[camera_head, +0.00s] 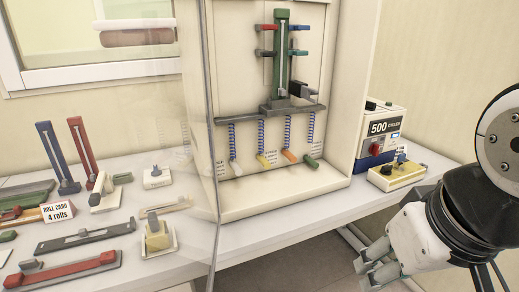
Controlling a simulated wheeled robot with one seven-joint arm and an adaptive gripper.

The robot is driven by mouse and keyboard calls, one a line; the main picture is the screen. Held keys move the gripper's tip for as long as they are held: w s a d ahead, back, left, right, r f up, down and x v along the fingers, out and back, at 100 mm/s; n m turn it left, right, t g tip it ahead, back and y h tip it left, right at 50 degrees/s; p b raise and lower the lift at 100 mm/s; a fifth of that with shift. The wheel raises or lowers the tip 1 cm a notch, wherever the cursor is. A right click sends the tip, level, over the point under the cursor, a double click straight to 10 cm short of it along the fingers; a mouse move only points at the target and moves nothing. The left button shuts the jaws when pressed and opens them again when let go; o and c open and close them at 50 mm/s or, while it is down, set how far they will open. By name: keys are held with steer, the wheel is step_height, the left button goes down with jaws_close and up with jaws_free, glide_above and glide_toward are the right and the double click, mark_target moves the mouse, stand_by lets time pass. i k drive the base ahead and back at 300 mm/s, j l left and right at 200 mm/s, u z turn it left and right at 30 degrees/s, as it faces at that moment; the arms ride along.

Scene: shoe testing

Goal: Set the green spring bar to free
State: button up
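The tester cabinet (342,150) stands in the middle with a row of blue coil springs hanging under a grey crossbar. Below the springs is a row of short coloured bars: white, yellow, orange and green. The green spring bar (313,161) is at the right end, below the rightmost spring, and looks tilted. My gripper (366,262) is at the lower right, in front of the table edge and well apart from the bar. Its pale fingers point left; whether they are open or shut is unclear. I see nothing held in it.
A white 500-cycle box (378,130) and a yellow switch block (397,174) stand right of the cabinet. A clear panel (203,215) stands at its left front. Coloured clamps, a "ROLL CARD" sign (59,212) and other parts crowd the left table. The cabinet floor (270,195) is clear.

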mark_target(309, 160)
steer(key=i+l+u, duration=0.25)
steer(key=i, duration=0.25)
steer(key=i+l+u, duration=0.3)
steer(key=i+l, duration=0.15)
